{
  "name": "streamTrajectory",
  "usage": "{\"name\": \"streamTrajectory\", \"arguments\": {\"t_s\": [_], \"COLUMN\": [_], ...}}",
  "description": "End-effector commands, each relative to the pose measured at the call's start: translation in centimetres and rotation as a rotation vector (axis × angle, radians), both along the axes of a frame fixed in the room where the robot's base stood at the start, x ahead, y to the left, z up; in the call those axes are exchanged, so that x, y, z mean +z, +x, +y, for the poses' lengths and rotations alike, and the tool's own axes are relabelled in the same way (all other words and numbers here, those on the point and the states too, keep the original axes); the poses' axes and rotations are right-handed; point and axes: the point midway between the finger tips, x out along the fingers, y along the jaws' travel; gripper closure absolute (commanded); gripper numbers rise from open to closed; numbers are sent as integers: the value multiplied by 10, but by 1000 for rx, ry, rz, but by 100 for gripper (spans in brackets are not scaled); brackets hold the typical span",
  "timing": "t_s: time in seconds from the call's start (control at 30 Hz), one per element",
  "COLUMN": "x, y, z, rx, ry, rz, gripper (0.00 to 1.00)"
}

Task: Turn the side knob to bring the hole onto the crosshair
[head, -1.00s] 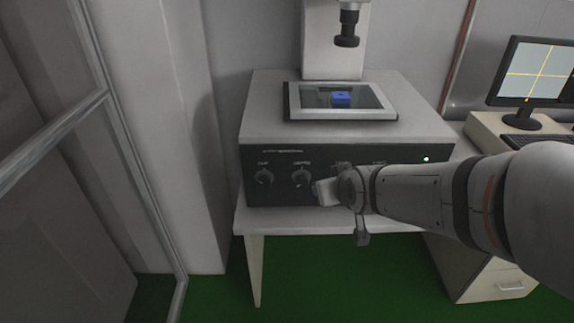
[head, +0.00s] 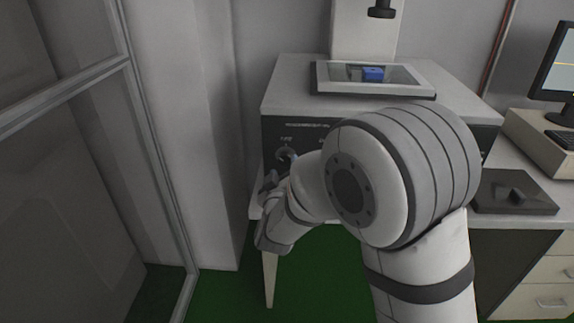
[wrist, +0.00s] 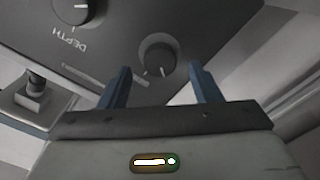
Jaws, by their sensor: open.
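The machine (head: 465,103) is a grey box with a dark front panel, standing on a pale table. In the wrist view a round dark knob (wrist: 158,55) with a white mark shows ahead of and between my gripper's (wrist: 163,76) two blue fingers. The fingers are apart and empty, with the knob seemingly just beyond their tips. Another knob, marked DEPTH (wrist: 73,8), is at the upper left, its lettering upside down. In the head view one front knob (head: 285,153) shows; my arm hides most of the panel. A blue block (head: 373,74) sits on the glass stage.
A monitor (head: 556,72) at the right edge is only partly in view, with a yellow line on its screen; no hole or crosshair centre shows. A glass partition frame (head: 153,145) stands at the left.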

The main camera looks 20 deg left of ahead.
Motion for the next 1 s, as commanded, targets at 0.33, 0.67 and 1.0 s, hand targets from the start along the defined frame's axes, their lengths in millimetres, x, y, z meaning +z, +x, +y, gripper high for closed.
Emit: {"name": "streamTrajectory", "arguments": {"t_s": [0.33, 0.67, 1.0], "x": [0, 0, 0], "y": [35, 36, 35], "z": [8, 9, 9], "rx": [0, 2, 2], "ry": [0, 0, 0], "rz": [1, 1, 2], "gripper": [43, 49, 77]}}
